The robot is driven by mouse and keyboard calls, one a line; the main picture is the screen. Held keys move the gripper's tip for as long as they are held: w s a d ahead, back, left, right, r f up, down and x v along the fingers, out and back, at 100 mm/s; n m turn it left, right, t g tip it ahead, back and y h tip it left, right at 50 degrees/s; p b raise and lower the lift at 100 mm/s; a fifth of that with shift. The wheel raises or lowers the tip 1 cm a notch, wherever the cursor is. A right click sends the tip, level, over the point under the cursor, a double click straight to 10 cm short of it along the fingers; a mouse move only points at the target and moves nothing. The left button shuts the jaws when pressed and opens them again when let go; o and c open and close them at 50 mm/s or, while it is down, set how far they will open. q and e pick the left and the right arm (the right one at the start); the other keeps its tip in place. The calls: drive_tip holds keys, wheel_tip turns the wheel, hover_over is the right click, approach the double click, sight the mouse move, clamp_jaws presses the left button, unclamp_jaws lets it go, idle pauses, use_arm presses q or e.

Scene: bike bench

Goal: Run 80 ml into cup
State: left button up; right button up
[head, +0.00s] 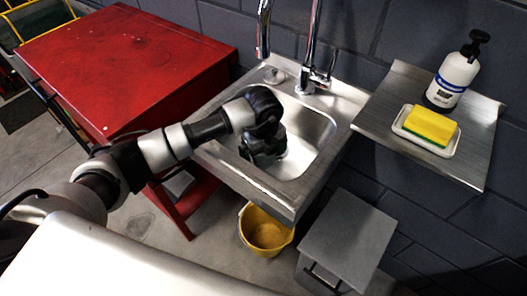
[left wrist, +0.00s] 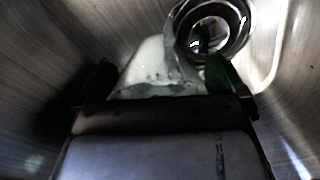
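My left gripper (head: 262,150) reaches down into the steel sink basin (head: 318,135) in the head view, and its fingertips are hidden there. In the left wrist view its dark fingers (left wrist: 160,80) stand apart. A pale, see-through shape (left wrist: 150,68), possibly a clear cup, lies between them; whether they press on it is unclear. A round metal ring with a dark centre, probably the drain (left wrist: 210,28), is just beyond the right finger. The chrome tap (head: 262,35) rises behind the basin, with a lever (head: 318,78) at its base. My right gripper is not in view.
A small clear object (head: 273,75) sits on the sink's back ledge. A red cabinet (head: 120,60) stands left. On the right, a steel shelf (head: 480,150) holds a soap bottle (head: 455,75) and a yellow sponge (head: 430,124). A yellow bucket (head: 264,232) and grey bin (head: 345,235) stand below.

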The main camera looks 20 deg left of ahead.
use_arm(q)
drive_tip(key=c, duration=0.8)
drive_tip(key=shift+r, duration=0.15)
drive_tip(key=shift+c, duration=0.2)
drive_tip(key=shift+r, duration=0.35)
drive_tip(key=shift+w+a+r, duration=0.1)
drive_tip(key=w+a, duration=0.1)
drive_tip(key=a, duration=0.1)
drive_tip(key=w+a+b, duration=0.1)
drive_tip(key=w+a, duration=0.1)
drive_tip(key=w+a+b, duration=0.1)
drive_tip(key=a, duration=0.1)
drive_tip(key=shift+w+a, duration=0.2)
drive_tip(key=shift+w, duration=0.1)
wheel_tip(320, 180, up, 14)
idle(1.6)
